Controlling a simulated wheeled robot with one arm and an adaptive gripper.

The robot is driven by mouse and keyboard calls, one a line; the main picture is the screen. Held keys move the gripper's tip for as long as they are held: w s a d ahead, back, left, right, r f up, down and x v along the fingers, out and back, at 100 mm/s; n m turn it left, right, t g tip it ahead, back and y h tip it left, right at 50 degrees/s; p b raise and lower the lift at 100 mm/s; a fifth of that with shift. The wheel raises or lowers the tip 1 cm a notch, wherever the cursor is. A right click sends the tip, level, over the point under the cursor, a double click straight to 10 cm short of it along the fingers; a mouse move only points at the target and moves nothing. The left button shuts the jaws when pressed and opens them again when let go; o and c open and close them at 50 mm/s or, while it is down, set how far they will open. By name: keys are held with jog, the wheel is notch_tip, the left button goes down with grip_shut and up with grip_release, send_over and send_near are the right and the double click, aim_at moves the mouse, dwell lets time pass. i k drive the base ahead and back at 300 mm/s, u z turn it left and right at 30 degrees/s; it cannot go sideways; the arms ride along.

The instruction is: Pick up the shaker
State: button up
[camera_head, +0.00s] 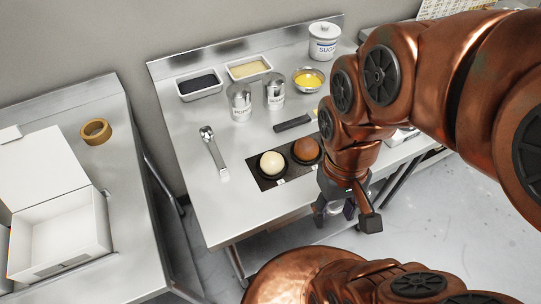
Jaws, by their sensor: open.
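Two metal-and-white shakers stand upright side by side towards the back of the steel table (205,211). The left shaker (240,101) has a dark label too small to read surely. The right shaker (275,92) is just beside it, also labelled. My gripper (334,211) is open, pointing down near the table's front edge, to the right of and in front of both shakers, well apart from them. Its fingers are partly hidden by the wrist.
Around the shakers are a tray of dark seeds (199,82), a tray of pale grains (248,69), a yellow-filled bowl (308,78) and a sugar jar (323,42). A dark-handled brush (293,123), a scoop (213,150) and a dark holder (262,182) with two round balls lie nearer.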

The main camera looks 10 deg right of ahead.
aim_at(274, 83)
jog(key=z, duration=1.3)
jog(key=k, duration=0.65)
jog(key=u, duration=1.3)
jog(key=i, duration=0.5)
